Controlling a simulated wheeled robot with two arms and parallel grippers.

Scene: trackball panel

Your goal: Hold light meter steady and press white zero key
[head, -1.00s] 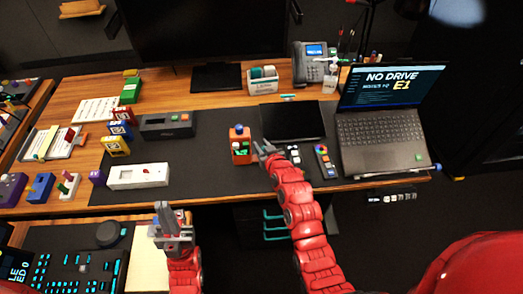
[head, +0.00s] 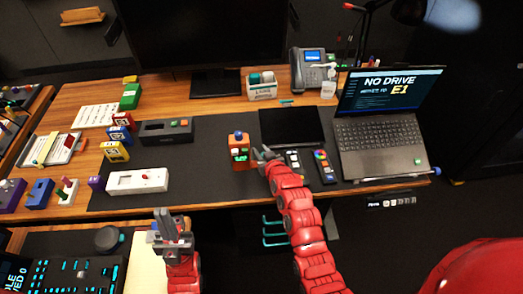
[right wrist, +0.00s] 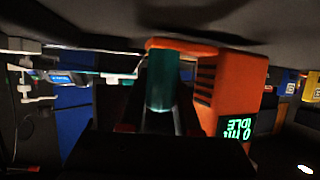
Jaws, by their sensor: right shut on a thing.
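The light meter is an orange box (head: 239,158) with a blue dome on top and a small green-lit display, upright on the dark desk mat. In the right wrist view its orange side (right wrist: 238,85) and display reading "IDLE" stand close by, with a teal upright bar (right wrist: 161,82) under an orange arm. My right gripper (head: 260,154) is at the meter's right side, shut on this teal bar. The white zero key cannot be made out. My left gripper (head: 166,220) is empty in front of the desk edge, apart from the meter; its finger gap is unclear.
A flat black pad (head: 291,126), small panels and a laptop (head: 380,140) are on the right. The mat just left of the meter is clear.

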